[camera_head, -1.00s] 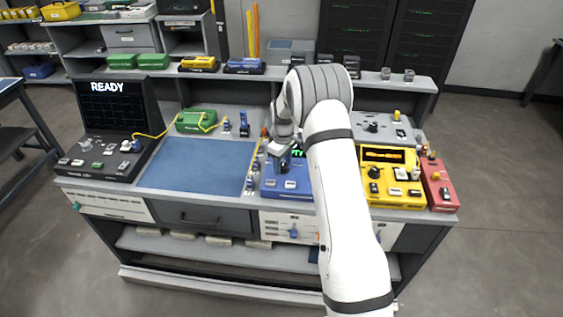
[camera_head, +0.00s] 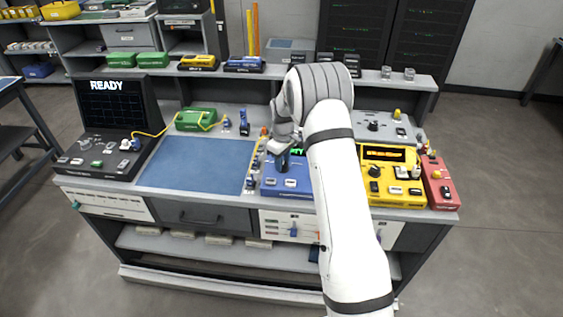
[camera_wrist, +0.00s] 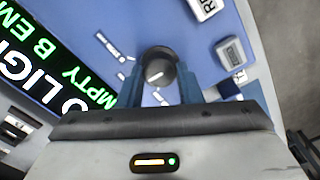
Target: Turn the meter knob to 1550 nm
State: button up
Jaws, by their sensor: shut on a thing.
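The blue meter (camera_head: 287,188) stands on the bench, partly behind my arm in the head view. Its black round knob (camera_wrist: 158,71) with a white pointer line shows in the wrist view, with small white marks around it too blurred to read. My gripper (camera_wrist: 159,82) has its blue fingers on both sides of the knob and is shut on it. In the head view my gripper (camera_head: 284,161) covers the knob. The meter's dark display (camera_wrist: 45,65) shows green and white text, including "LIGHT" and "EMPTY".
A yellow device (camera_head: 375,192) and a red device (camera_head: 441,190) stand right of my arm. A blue mat (camera_head: 198,165) lies left of the meter, with small parts in a row between them. A splicer screen (camera_head: 115,104) reading "READY" stands at the left.

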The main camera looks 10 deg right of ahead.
aim_at(283, 163)
jog(key=m+b, duration=0.2)
jog(key=m, duration=0.2)
jog(key=shift+w+b, duration=0.15)
jog(key=shift+b, duration=0.15)
jog(key=m+b, duration=0.2)
jog(key=m, duration=0.3)
jog(key=shift+r, duration=0.1)
dwell(0.4)
jog(key=o, duration=1)
jog(key=shift+r+b, duration=0.45)
jog(key=shift+r, duration=3.4)
